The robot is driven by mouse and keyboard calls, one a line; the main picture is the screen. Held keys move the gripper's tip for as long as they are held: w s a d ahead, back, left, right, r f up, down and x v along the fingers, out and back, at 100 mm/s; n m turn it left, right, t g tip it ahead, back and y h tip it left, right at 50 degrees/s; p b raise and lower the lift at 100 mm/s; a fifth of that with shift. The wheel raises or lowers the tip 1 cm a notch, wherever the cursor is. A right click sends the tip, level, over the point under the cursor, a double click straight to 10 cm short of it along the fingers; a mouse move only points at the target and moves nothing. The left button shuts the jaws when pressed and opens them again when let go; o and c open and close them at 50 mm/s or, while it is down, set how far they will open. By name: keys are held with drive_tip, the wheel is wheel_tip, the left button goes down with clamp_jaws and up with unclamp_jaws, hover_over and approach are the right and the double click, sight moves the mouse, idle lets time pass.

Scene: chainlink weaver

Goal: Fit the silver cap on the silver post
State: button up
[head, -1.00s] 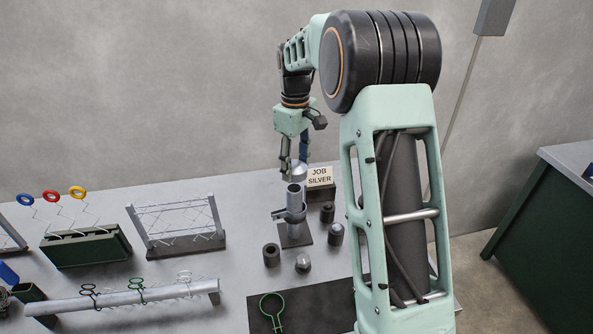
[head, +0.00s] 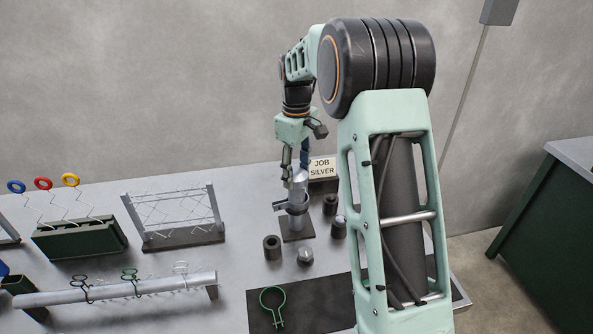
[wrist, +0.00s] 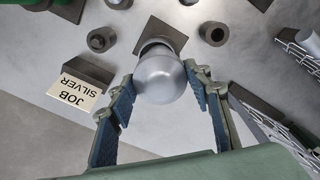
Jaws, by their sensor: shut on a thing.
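The silver cap (head: 300,176), smooth with a rounded top, is between the fingers of my gripper (head: 296,168), which is shut on it. In the wrist view the cap (wrist: 160,80) has a blue-padded finger on each side. The silver post (head: 295,224) stands upright on a dark square base, with a metal band or clamp partway up. The cap is right at the post's top in the head view. The wrist view shows a round rim just beyond it, but the cap hides the join, so I cannot tell whether it is seated.
Several dark cylinders stand around the post, one at front left (head: 272,248). The "JOB SILVER" sign (head: 322,168) is close behind right. A wire-mesh rack (head: 178,243) stands to the left. A dark mat with a green ring clamp (head: 272,299) lies in front.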

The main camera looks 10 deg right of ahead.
drive_tip(key=o, duration=1.2)
drive_tip(key=shift+o, duration=0.2)
wheel_tip(320, 180, up, 12)
